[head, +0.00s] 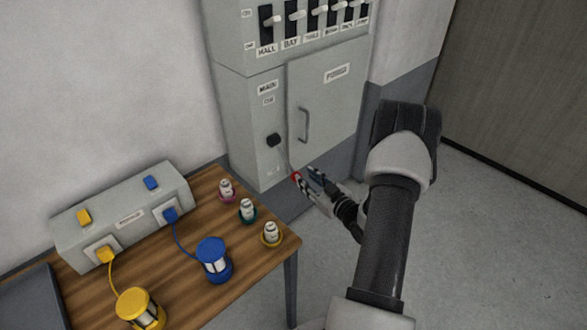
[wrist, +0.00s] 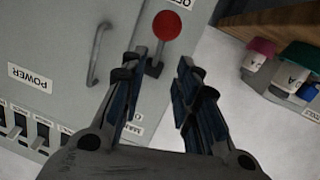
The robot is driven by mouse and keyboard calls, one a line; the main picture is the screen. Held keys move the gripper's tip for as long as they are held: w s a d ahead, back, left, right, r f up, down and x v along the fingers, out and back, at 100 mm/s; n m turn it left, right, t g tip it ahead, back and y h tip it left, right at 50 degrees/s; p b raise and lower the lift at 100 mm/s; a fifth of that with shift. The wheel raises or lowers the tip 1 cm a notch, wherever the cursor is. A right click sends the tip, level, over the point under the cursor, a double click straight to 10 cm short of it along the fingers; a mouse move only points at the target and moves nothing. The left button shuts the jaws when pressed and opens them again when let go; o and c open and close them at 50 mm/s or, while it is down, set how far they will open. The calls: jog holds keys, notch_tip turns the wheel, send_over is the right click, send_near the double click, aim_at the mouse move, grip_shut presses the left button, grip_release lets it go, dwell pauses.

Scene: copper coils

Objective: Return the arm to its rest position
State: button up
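My gripper (head: 308,180) is in front of the lower part of the grey power cabinet (head: 262,108), right of the table. In the wrist view my gripper (wrist: 163,68) has its two fingers apart, with nothing between them. The arm reaches forward from the lower right.
The cabinet door handle (head: 304,125) sticks out. The floor at right is clear.

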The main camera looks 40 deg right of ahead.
jog(key=shift+w, duration=0.1)
jog(key=w+a+r+n+g+h, duration=0.1)
jog(key=w+a+r+g, duration=0.4)
jog(key=r, duration=0.4)
jog(key=s+a+r+m+g+h, duration=0.15)
jog(key=s+a+r, duration=0.25)
jog(key=a+r, duration=0.55)
jog(key=s+a+r+g+y, duration=0.2)
jog(key=s+a, duration=0.8)
jog(key=s, duration=0.1)
jog(key=s+a+r+g+y, duration=0.1)
jog(key=s+a+g+y, duration=0.1)
jog(key=s+a, duration=0.8)
jog(key=s+g, duration=0.1)
jog(key=s, duration=0.1)
jog(key=shift+s+a+r, duration=0.2)
jog(key=shift+s+r, duration=0.1)
jog(key=shift+r, duration=0.1)
jog(key=shift+y, duration=0.25)
